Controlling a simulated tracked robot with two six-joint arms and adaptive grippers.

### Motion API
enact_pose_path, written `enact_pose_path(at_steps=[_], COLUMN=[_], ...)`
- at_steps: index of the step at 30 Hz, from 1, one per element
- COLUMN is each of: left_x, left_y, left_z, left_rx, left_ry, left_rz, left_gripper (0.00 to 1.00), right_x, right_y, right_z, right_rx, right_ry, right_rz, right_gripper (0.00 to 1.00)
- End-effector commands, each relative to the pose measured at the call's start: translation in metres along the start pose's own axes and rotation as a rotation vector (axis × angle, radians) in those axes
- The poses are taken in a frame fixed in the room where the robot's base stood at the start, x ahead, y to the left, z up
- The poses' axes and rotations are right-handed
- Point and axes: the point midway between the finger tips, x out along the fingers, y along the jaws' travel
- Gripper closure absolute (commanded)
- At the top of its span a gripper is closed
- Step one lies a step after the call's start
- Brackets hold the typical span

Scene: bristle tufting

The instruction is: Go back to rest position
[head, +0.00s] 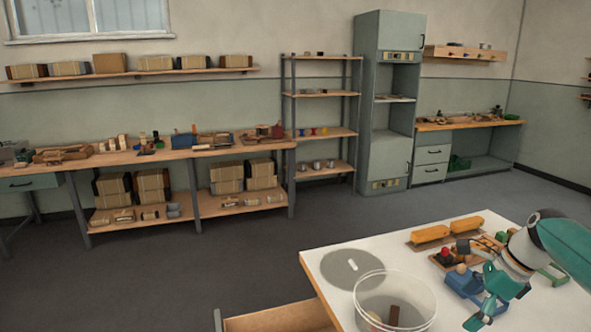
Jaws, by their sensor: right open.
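My right gripper (490,300) is at the lower right of the head view, above the white table (320,258). It is teal and its fingers are spread, with nothing seen between them. It hangs beside a blue fixture (461,284), which it partly covers. My left gripper is not in view.
A clear round bin (368,291) with a few pieces inside stands at the table's front. Left of the gripper lies a grey disc (345,268) with a small white piece. Yellow blocks (429,234) lie behind. An open drawer (275,319) juts out at the left. Dark floor (200,270) lies beyond.

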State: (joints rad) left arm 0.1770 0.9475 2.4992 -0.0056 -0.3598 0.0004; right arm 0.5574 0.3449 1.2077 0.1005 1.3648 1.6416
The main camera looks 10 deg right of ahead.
Motion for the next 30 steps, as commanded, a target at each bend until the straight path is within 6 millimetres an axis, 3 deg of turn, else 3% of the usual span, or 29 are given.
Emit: enact_pose_path(at_steps=[3, 8, 17, 23, 26, 30], left_x=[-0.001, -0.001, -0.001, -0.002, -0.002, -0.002], left_y=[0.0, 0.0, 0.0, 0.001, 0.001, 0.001], left_z=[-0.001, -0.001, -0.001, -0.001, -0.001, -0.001], left_rx=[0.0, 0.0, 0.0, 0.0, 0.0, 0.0], left_ry=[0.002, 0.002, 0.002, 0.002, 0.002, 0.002], left_rz=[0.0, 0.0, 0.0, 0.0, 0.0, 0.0], left_gripper=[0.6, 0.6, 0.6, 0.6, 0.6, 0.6], right_x=[0.025, 0.061, 0.159, 0.26, 0.306, 0.36], right_y=[0.004, 0.02, 0.078, 0.156, 0.206, 0.292], right_z=[0.018, 0.031, 0.051, 0.054, 0.047, 0.025], right_rx=[-0.036, -0.065, -0.145, -0.358, -0.527, -0.85], right_ry=[-0.004, 0.002, 0.035, 0.047, 0.034, -0.017], right_rz=[0.054, 0.15, 0.372, 0.518, 0.571, 0.623], right_gripper=[0.0, 0.0, 0.0, 0.0, 0.0, 0.0])
